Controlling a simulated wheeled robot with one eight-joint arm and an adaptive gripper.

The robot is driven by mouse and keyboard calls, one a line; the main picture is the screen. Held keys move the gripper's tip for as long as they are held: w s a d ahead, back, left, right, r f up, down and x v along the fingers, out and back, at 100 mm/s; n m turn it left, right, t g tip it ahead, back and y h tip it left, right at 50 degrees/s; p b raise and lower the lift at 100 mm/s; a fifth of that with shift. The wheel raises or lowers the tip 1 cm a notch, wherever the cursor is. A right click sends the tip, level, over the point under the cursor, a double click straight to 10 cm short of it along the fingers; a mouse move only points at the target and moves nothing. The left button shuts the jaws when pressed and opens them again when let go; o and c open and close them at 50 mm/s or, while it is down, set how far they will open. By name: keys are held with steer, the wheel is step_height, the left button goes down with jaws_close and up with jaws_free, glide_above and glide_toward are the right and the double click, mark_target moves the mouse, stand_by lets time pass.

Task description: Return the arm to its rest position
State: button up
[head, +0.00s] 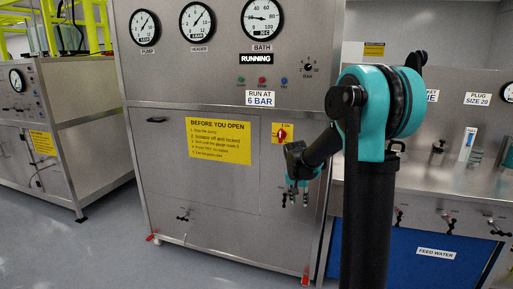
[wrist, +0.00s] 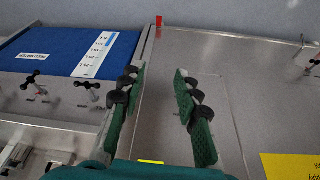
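My arm is teal and black and stands in the right half of the head view, bent at a raised elbow. Its forearm slopes down and left, in front of the lower steel cabinet. My gripper (head: 297,199) hangs at its end, right of the yellow notice in the picture. In the wrist view my gripper (wrist: 161,74) shows two green-padded fingers with a clear gap between them. Nothing is held in it.
The steel cabinet (head: 190,80) carries gauges, a RUNNING sign, a yellow notice (head: 220,141) and a red switch (head: 282,133). At right is a bench with valve handles and a blue panel (head: 400,255). Another cabinet (head: 80,110) stands left. Grey floor (head: 110,255) is clear.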

steer(key=s+f+n+y, duration=0.1)
steer(key=s+f+n, duration=0.1)
steer(key=s, duration=1.3)
steer(key=s+d+f+n+t, duration=0.1)
steer(key=s+f+n, duration=0.2)
steer(key=s, duration=1.2)
steer(key=shift+s+d+f+y, duration=0.15)
steer(key=shift+d+f+y, duration=0.2)
steer(key=shift+f, duration=0.5)
